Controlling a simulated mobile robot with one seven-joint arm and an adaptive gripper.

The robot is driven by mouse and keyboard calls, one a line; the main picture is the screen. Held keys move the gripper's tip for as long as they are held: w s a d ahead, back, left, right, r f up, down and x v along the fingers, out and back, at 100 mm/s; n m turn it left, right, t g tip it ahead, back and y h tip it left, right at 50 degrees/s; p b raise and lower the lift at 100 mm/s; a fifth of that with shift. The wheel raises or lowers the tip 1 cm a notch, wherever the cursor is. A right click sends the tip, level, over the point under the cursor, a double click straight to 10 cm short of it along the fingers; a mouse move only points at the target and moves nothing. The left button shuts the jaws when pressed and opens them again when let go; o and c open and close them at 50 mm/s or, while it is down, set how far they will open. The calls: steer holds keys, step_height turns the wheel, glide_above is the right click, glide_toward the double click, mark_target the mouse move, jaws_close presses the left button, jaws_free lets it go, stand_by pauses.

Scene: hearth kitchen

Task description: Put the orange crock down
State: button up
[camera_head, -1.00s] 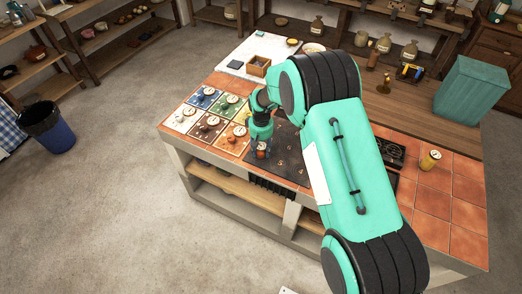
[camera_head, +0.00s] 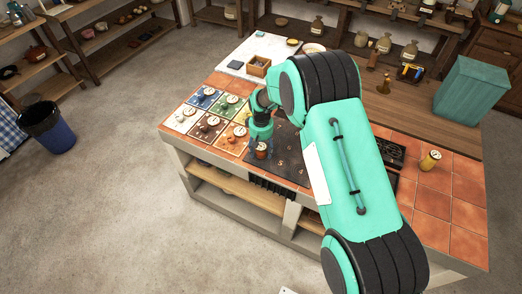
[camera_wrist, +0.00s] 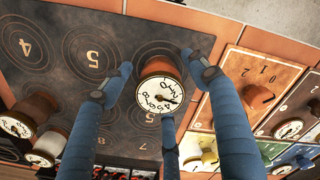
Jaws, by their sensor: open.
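The orange crock (camera_wrist: 160,70), with a white numbered dial on its top, stands on the dark mat (camera_wrist: 120,115) with numbered rings. It also shows in the head view (camera_head: 262,152), near the front left of the mat. My gripper (camera_wrist: 150,72) has its blue fingers spread around the crock, with visible gaps on the left and right. A third finger reaches up from below, close to the dial's lower edge; whether it touches is unclear. The ring under the crock is mostly hidden.
Two other dial-topped crocks (camera_wrist: 34,108) (camera_wrist: 50,145) stand left in the wrist view. Coloured panels with knobs and dials (camera_head: 210,121) lie left of the mat. A yellow crock (camera_head: 430,160) stands on the tiles at right. My arm covers part of the worktop.

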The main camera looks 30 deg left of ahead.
mark_target(261, 146)
step_height(261, 146, up, 12)
steer(key=shift+r+p, duration=0.1)
steer(key=shift+p, duration=0.35)
stand_by(0.7)
stand_by(0.3)
